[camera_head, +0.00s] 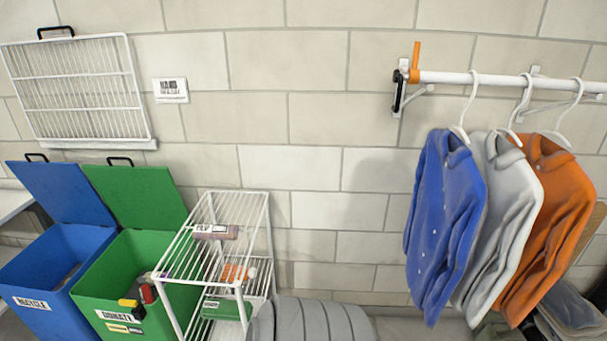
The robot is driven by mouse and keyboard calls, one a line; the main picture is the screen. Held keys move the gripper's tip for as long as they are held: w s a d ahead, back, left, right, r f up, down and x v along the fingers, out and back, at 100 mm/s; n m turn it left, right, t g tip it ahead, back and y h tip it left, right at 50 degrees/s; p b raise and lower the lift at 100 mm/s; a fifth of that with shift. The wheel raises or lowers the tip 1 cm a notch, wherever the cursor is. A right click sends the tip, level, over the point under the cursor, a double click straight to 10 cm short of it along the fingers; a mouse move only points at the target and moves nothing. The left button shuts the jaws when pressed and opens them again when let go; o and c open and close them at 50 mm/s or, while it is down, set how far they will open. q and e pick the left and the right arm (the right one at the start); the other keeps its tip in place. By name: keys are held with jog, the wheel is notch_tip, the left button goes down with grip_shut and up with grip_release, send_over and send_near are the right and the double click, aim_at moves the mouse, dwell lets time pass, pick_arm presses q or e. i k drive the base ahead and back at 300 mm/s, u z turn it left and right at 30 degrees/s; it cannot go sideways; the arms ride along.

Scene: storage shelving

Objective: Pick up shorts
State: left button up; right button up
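I cannot make out any shorts for certain. Folded cloth items in dark blue-grey and other dull tones (570,305) lie at the lower right edge, partly cut off and partly hidden behind the hanging shirts; I cannot tell whether shorts are among them. A blue shirt (440,220), a light grey shirt (495,230) and an orange shirt (550,215) hang on white hangers from a wall rail. Neither of my grippers is in view.
An open blue bin (30,310) and an open green bin (165,325) stand at left. A white wire rack (215,205) holding small boxes stands beside them. A grey ribbed object (315,320) is at bottom centre. The rail (450,78) projects from the wall.

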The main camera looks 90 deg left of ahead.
aim_at(201, 233)
jog(key=u, duration=2.1)
